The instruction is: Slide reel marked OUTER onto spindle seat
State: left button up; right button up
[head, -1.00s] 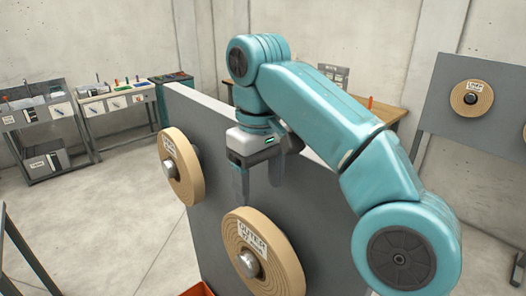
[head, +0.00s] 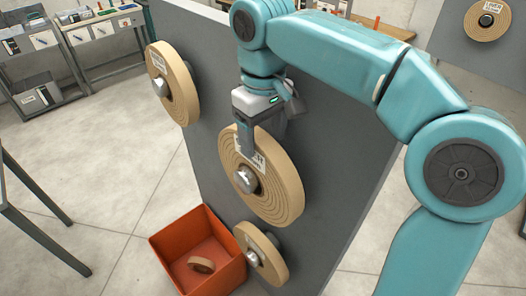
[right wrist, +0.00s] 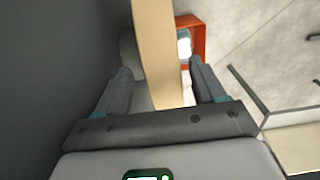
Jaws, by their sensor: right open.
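The large tan reel marked OUTER (head: 283,190) hangs upright at the middle of the grey panel (head: 345,150), around a silver spindle end (head: 245,180). My right gripper (head: 253,143) is open at the reel's top edge, pointing down. One finger is in front of the reel and partly covers its label; the other is hidden behind. In the right wrist view the reel's rim (right wrist: 157,50) stands between the two open fingers, with a gap on each side. The silver spindle end (right wrist: 184,45) shows beyond it. My left gripper is not in view.
An orange bin (head: 165,258) holding a small ring (head: 201,265) stands below. A reel (head: 487,20) hangs on another board.

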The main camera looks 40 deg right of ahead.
aim_at(257, 176)
jog(key=f, duration=0.3)
jog(key=shift+s+a+f, duration=0.15)
jog(key=shift+s+a, duration=0.1)
jog(key=shift+a, duration=0.15)
jog(key=shift+s+d+f, duration=0.1)
jog(key=shift+s+f, duration=0.05)
jog(key=shift+w+d+f, duration=0.2)
jog(key=shift+w+f, duration=0.1)
jog(key=shift+w, duration=0.1)
jog(key=shift+a, duration=0.1)
jog(key=shift+s+a+r, duration=0.1)
jog(key=shift+a, duration=0.05)
jog(key=shift+c, duration=1)
jog(key=shift+s, duration=0.1)
jog(key=c, duration=0.5)
grip_shut()
grip_release()
grip_shut()
jog(key=shift+r, duration=0.1)
